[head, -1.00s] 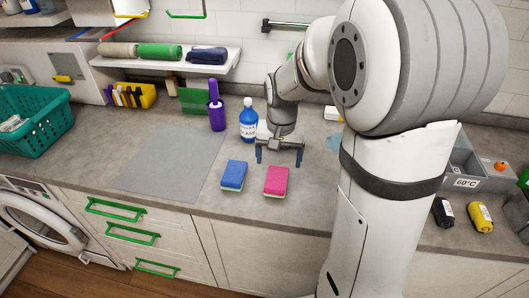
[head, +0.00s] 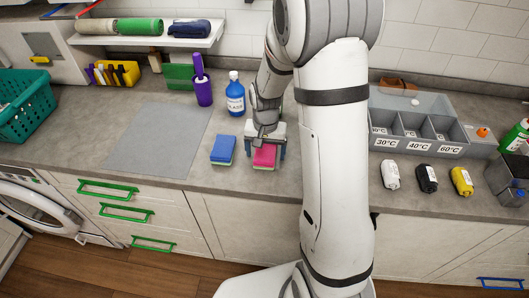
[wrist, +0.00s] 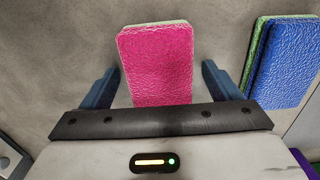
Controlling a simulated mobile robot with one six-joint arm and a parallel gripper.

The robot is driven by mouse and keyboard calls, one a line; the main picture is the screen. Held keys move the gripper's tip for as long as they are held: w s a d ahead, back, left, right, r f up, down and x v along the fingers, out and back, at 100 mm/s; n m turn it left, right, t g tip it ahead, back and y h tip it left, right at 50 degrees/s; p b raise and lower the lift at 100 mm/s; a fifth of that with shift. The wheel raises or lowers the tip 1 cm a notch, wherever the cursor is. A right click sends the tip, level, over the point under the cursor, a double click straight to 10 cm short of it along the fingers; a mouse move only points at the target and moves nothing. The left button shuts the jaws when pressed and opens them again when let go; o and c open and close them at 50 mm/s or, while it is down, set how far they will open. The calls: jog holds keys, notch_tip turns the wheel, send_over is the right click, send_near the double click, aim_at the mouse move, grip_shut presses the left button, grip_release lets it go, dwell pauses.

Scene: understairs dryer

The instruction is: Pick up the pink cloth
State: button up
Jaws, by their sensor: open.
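The pink cloth (head: 265,157) looks like a thick sponge-like block with a green underside, and it lies on the grey worktop (head: 215,195). It also shows in the wrist view (wrist: 158,62). My gripper (head: 265,150) is open and empty, pointing down over the pink cloth. In the wrist view, one blue finger is on each side of the cloth, with a gap on both sides. I cannot tell how far down the fingers reach. The gripper body hides the near end of the cloth in the wrist view.
A similar blue block (head: 223,149) lies close to the left; it is on the right in the wrist view. A blue bottle (head: 235,98) and purple brush holder (head: 203,90) stand behind. Labelled grey bins (head: 420,130) and several rolls are right. A grey mat (head: 155,140) lies left.

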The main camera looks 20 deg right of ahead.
aim_at(265, 149)
jog(key=shift+c, duration=0.3)
jog(key=c, duration=1)
notch_tip(265, 149, up, 10)
jog(key=shift+r+b, duration=0.1)
jog(key=shift+b, duration=0.5)
jog(key=o, duration=0.5)
jog(key=c, duration=0.4)
